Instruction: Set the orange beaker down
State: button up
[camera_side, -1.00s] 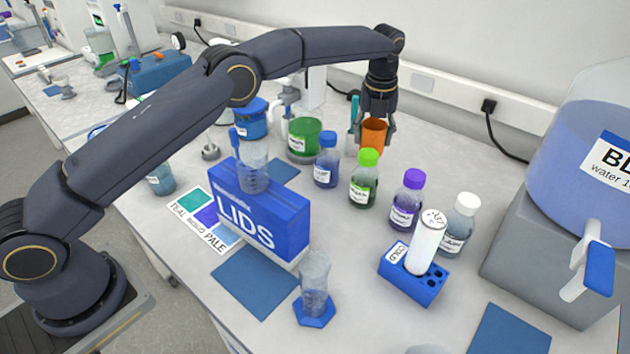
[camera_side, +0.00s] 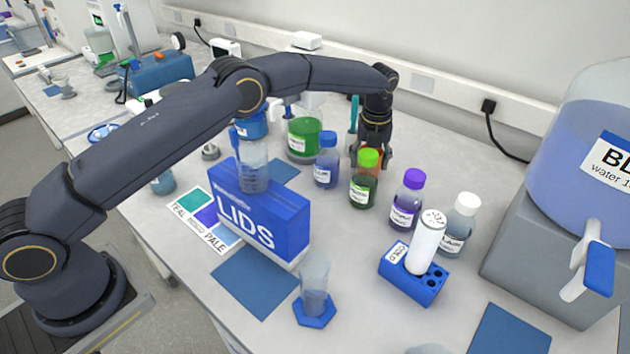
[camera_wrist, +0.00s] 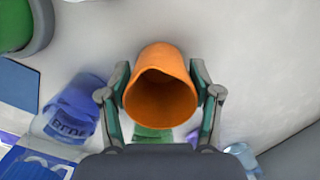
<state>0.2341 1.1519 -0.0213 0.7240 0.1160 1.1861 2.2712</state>
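The orange beaker (camera_wrist: 160,95) sits between the two fingers of my gripper (camera_wrist: 160,105) in the wrist view, with a finger against each side. In the side view the beaker (camera_side: 379,146) is mostly hidden behind the green-capped bottle and my gripper (camera_side: 374,152), with only a bit of orange showing. It is low at the back of the bench. Whether its base touches the bench cannot be seen.
The green-capped bottle (camera_side: 364,182) stands just in front of my gripper, and a blue-capped bottle (camera_side: 327,162) to its left. A purple-capped bottle (camera_side: 407,200) stands to the right. A large green container (camera_side: 304,138) is further left. The bench behind is clear to the wall.

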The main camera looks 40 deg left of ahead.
jog(key=shift+o, duration=1.4)
notch_tip(320, 180, up, 12)
jog(key=s, duration=0.1)
jog(key=s+a+r+n+t, duration=0.1)
jog(key=s+a+r+n, duration=0.2)
jog(key=s+r+n, duration=0.4)
jog(key=s+a+r+n+t, duration=0.1)
jog(key=s+a+r+n, duration=0.35)
jog(key=s+r, duration=0.3)
jog(key=s+a+f+n+t, duration=0.1)
jog(key=s+a+f+n, duration=0.1)
jog(key=s+n, duration=0.7)
jog(key=s+a+f+n+t, duration=0.1)
jog(key=s+a+f+n, duration=0.2)
jog(key=s+n, duration=0.5)
jog(key=s, duration=0.7)
jog(key=shift+s+a+f+n+h, duration=0.2)
jog(key=shift+s+f+n+h, duration=0.05)
jog(key=shift+s+n+h, duration=0.15)
